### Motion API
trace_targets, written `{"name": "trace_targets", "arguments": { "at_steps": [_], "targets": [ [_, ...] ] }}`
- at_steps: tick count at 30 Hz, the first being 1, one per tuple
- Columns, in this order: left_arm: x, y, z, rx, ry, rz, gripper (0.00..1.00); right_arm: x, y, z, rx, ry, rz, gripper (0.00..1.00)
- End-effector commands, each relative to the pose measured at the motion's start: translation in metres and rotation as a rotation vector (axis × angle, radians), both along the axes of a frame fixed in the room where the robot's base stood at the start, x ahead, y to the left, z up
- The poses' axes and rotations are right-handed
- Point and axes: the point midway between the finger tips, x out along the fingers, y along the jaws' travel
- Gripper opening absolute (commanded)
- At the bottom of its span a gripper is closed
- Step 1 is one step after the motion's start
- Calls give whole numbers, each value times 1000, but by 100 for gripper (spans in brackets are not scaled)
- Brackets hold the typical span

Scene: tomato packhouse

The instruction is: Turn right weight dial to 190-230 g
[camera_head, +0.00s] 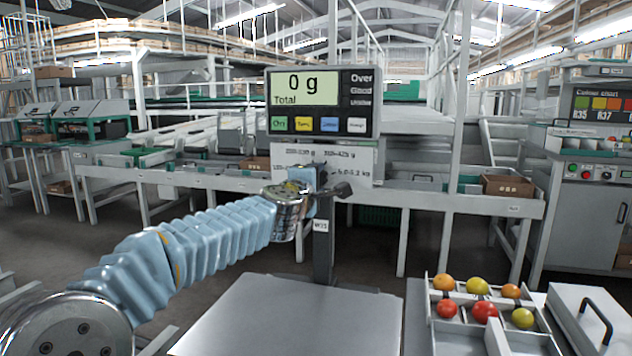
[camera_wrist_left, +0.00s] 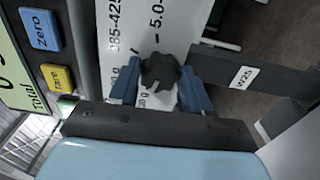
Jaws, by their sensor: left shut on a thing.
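My left gripper (camera_wrist_left: 158,80) is shut on a dark lobed dial (camera_wrist_left: 160,70), with one blue finger on each side of it. The dial is on the white label plate (camera_wrist_left: 167,25) printed with weight ranges. In the head view this plate (camera_head: 362,164) hangs below the scale display (camera_head: 318,102), which reads 0 g. My left gripper (camera_head: 322,178) is at the plate's lower middle there and hides the dial. I cannot tell which range the dial points to. No second dial is clear. My right gripper is not in view.
A divided tray (camera_head: 450,340) with several tomatoes stands at right, beside a white box (camera_head: 590,310) with a black handle. A grey frame bench (camera_head: 420,195) runs behind the scale.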

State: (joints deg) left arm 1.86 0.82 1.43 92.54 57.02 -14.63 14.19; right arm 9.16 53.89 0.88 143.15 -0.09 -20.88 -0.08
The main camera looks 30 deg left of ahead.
Motion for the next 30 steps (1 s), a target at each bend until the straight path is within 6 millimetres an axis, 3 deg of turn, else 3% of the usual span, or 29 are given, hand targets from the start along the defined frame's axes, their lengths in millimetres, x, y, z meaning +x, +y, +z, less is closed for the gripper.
{"name": "trace_targets", "arguments": {
  "at_steps": [6,7,12,23,30],
  "targets": [
    [0,0,-2,-2,3,1,17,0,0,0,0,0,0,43],
    [0,0,-2,-2,3,1,49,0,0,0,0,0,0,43],
    [0,0,-1,0,2,0,73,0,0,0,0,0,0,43],
    [-7,-2,0,0,1,-1,73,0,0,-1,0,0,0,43],
    [-55,-13,1,1,-2,0,73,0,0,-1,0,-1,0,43]
  ]
}}
